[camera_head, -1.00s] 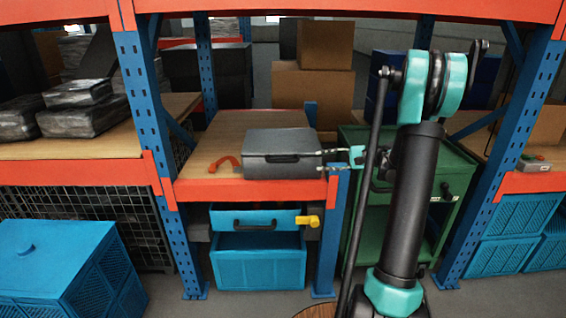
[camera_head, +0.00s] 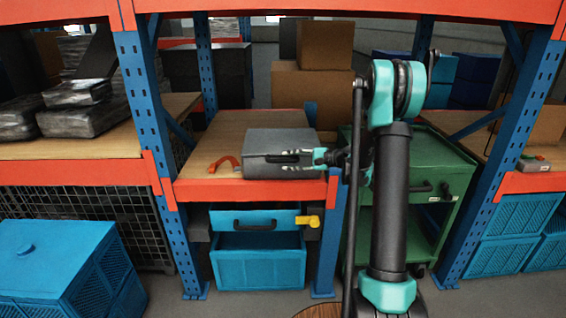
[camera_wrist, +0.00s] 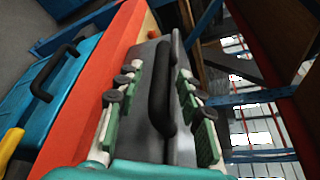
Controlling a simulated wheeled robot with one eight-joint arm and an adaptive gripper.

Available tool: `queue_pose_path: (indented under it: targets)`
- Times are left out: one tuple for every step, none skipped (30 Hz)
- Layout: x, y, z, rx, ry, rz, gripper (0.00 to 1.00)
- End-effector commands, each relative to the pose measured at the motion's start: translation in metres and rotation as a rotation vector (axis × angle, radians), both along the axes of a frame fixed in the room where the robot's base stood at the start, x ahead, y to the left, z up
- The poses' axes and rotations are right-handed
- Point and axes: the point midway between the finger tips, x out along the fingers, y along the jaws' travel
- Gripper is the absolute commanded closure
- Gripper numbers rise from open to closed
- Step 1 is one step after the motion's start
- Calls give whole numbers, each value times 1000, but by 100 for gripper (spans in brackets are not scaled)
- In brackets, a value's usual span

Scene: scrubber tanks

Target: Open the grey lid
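The grey case with its grey lid (camera_head: 272,138) lies shut on the wooden shelf. A black handle (camera_wrist: 161,90) is on its front; it also shows in the head view (camera_head: 283,158). My gripper (camera_head: 290,159) is at the case front, reaching in from the right. In the wrist view my gripper (camera_wrist: 158,88) is open, with one green-padded finger on each side of the handle. A gap shows between the handle and each finger. The far ends of the fingers are close to the case front; I cannot tell whether they touch it.
A red curved handle-like object (camera_head: 228,163) lies left of the case. An orange shelf edge (camera_head: 250,190) runs below the case. A blue drawer (camera_head: 255,217) with a yellow piece (camera_head: 309,221) sits beneath. Blue uprights (camera_head: 152,150) flank the bay; a green cabinet (camera_head: 440,180) stands right.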

Motion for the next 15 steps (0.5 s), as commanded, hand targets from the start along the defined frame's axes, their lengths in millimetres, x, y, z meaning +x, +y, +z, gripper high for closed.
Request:
queue_pose_path:
  targets:
    - [2, 8, -2, -1, 0, 3, 62]
    - [4, 11, -3, 0, 0, 2, 62]
    - [5, 15, -4, 0, 0, 1, 62]
    - [6, 18, -4, 0, 0, 1, 62]
    - [7, 20, -5, 0, 0, 1, 62]
    - [8, 23, -5, 0, 0, 1, 62]
    - [8, 25, -6, 0, 0, 1, 62]
    - [9, 26, -6, 1, 0, 1, 62]
    - [9, 27, -6, 0, 0, 0, 62]
    - [10, 27, -6, 0, 0, 0, 62]
    - [10, 28, -6, 0, 0, 0, 62]
    - [10, 28, -7, -1, 0, -1, 62]
    - [10, 28, -7, -1, 0, -1, 62]
    - [10, 28, -7, -1, 0, -1, 62]
    - [10, 28, -7, -1, 0, -1, 62]
